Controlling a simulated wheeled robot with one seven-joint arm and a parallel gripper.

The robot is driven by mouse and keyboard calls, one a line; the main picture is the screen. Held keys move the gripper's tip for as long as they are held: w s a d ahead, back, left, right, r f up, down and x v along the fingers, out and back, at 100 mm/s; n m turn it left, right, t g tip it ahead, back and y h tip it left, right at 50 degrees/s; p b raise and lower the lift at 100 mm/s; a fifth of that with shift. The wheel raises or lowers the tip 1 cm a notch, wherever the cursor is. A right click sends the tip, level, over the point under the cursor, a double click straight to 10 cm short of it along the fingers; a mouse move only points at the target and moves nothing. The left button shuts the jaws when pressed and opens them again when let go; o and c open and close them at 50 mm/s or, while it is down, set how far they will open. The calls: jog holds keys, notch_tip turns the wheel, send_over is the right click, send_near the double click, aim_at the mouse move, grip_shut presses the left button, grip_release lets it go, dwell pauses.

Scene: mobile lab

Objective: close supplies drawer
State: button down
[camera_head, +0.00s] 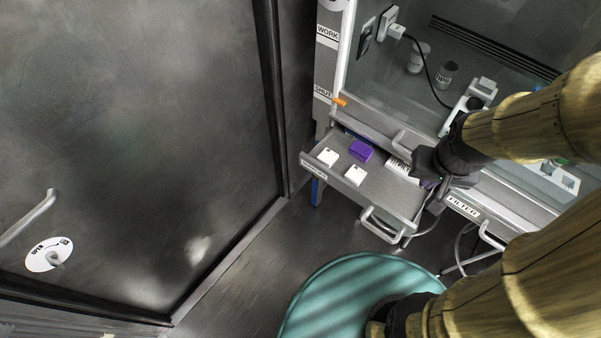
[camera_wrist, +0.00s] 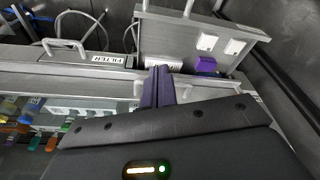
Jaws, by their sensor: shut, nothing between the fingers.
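The supplies drawer (camera_head: 385,195) stands pulled out below the glass-fronted cabinet. It holds a purple box (camera_head: 361,151), two white boxes (camera_head: 355,174) and a striped white item partly hidden by my gripper. A metal handle (camera_head: 381,226) is on its front. The drawer also shows at the top of the wrist view (camera_wrist: 160,38), its handle cut off by the upper edge. My gripper (camera_head: 436,186) is over the drawer's right side, near the cabinet face. In the wrist view its fingers (camera_wrist: 158,72) are shut and empty, pointing toward the drawer; whether they touch it I cannot tell.
A second drawer marked FILTER (camera_head: 463,208) is shut, right of the open one. A dark door (camera_head: 140,130) with a handle fills the left. A round teal stool or mat (camera_head: 350,295) is in front. Dark floor is free between door and drawer.

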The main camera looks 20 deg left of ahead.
jog(key=a+f+n+g+h+b, duration=0.3)
jog(key=a+f+n+g, duration=0.1)
jog(key=a+f+n, duration=0.5)
jog(key=n+t+h+b, duration=0.4)
jog(key=n+t+b, duration=0.2)
jog(key=n+t, duration=1.45)
send_near(309, 166)
jog(key=s+a+r+n+g, duration=0.2)
jog(key=s+a+g, duration=0.1)
jog(key=s, duration=0.4)
jog(key=shift+w+a+t, duration=0.15)
jog(key=shift+t, duration=0.1)
jog(key=shift+w, duration=0.1)
jog(key=x, duration=1.4)
